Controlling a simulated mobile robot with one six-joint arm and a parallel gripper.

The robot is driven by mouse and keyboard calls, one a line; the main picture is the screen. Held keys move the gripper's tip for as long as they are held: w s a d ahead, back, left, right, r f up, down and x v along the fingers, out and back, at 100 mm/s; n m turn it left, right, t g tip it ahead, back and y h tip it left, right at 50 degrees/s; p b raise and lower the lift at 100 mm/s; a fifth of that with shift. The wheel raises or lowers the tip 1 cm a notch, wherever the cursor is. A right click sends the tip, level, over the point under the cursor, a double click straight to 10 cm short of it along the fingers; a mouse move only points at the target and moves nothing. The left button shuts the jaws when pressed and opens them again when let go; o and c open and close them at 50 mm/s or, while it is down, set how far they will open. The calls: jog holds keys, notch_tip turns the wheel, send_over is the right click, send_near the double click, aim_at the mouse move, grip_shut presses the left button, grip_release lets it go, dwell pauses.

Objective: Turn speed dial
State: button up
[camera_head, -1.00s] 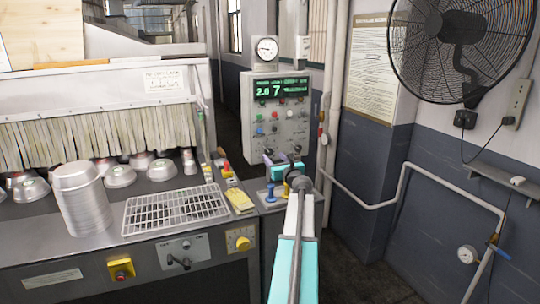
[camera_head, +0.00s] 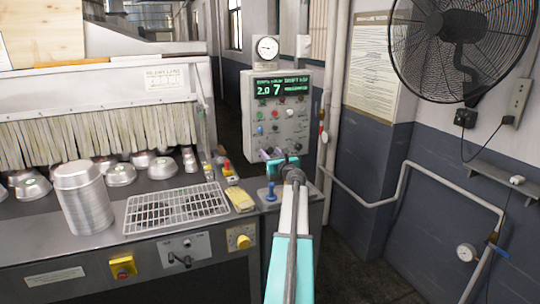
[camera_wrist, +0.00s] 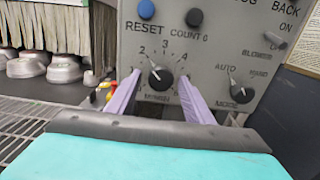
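The speed dial (camera_wrist: 159,78) is a black knob with a white pointer, ringed by the numbers 2, 3 and 4, in the wrist view. Its pointer is tilted up and left, near the 2. The label below it is too blurred to read. The dial sits low on the grey control panel (camera_head: 297,133). My gripper (camera_wrist: 160,82) is open, with one lavender finger on each side of the dial. I cannot tell whether the fingers touch it. In the head view my gripper (camera_head: 281,156) is at the panel's lower edge, partly hiding the low knobs.
A black mode knob (camera_wrist: 241,92) is right of the dial; blue (camera_wrist: 146,9) and dark (camera_wrist: 194,17) buttons are above. A blue-handled lever (camera_head: 270,190) stands below the panel. A metal pan stack (camera_head: 84,198) and wire rack (camera_head: 176,208) are left.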

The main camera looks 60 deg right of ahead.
jog(key=c, duration=0.8)
jog(key=shift+f, duration=0.1)
jog(key=shift+c, duration=0.2)
jog(key=shift+b, duration=0.45)
jog(key=shift+f+n+b, duration=0.1)
jog(key=shift+n+b, duration=0.8)
jog(key=shift+b, duration=0.05)
jog(key=shift+n+b, duration=1)
jog(key=shift+b, duration=0.15)
jog(key=shift+r+n+b, duration=0.2)
jog(key=shift+n+b, duration=0.1)
jog(key=shift+n, duration=0.1)
